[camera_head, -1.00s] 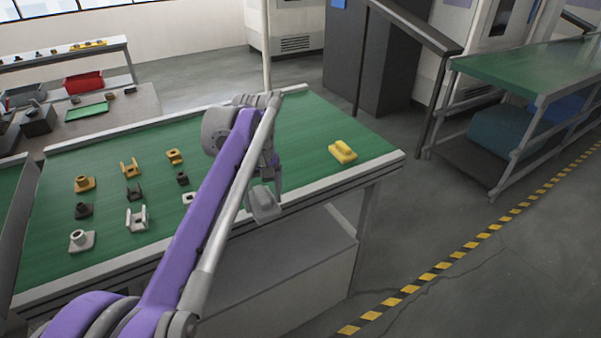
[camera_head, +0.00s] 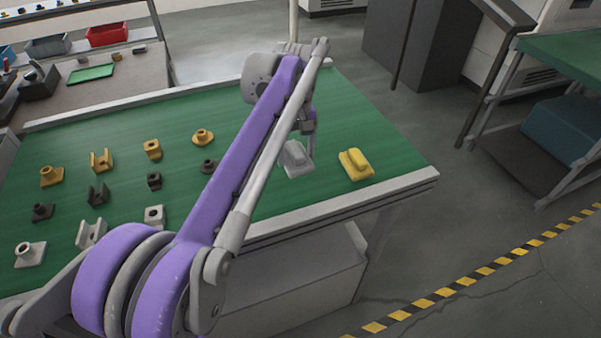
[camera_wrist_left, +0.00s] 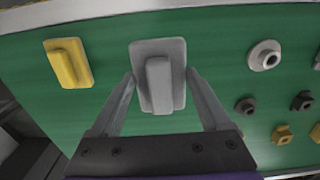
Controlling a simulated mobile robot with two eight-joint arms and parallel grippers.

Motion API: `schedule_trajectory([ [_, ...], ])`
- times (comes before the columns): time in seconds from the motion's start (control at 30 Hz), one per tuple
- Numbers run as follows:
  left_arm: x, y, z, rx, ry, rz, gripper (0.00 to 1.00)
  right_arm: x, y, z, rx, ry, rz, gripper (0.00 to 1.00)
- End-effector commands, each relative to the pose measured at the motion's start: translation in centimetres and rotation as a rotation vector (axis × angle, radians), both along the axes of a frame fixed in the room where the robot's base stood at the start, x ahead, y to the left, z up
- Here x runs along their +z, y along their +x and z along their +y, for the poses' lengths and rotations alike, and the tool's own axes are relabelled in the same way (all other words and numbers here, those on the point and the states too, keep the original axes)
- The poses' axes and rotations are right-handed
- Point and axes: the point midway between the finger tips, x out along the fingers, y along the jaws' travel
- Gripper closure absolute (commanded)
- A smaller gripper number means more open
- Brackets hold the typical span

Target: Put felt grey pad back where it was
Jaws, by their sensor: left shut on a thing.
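The grey pad (camera_head: 297,161), a flat plate with a raised ridge, is at the right part of the green table, left of the yellow pad (camera_head: 356,165). My left gripper (camera_head: 303,146) is shut on it. In the left wrist view the grey pad (camera_wrist_left: 158,85) sits between the two fingers, with the green surface behind it and the yellow pad (camera_wrist_left: 68,63) to its left, apart from it. I cannot tell whether the grey pad touches the table. My right gripper is not in view.
Several brown, black and white parts stand in rows on the left of the green table (camera_head: 375,130), including a round brown part (camera_head: 203,137). Green surface is free around the two pads. The table's front edge (camera_head: 340,212) is close by.

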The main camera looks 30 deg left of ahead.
Motion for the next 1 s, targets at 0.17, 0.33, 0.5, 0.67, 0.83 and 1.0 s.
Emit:
schedule_trajectory([
  [0.17,-3.2,0.0,0.0,0.0,0.0,0.0,0.72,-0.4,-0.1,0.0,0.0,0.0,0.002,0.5],
  [0.33,-4.8,0.0,0.0,-0.001,0.0,0.0,0.72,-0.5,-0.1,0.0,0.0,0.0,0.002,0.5],
  [0.5,-7.2,0.0,0.0,0.0,0.0,0.0,0.72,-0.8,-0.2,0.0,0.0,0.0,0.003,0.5],
  [0.67,-7.7,0.0,0.0,0.0,0.0,0.0,0.72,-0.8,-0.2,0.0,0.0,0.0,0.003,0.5],
  [0.83,-7.7,0.0,0.0,0.0,0.0,0.0,0.72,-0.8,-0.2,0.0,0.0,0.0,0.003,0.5],
  [1.0,-8.0,0.0,0.0,0.0,0.0,0.0,0.13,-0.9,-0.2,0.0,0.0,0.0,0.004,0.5],
])
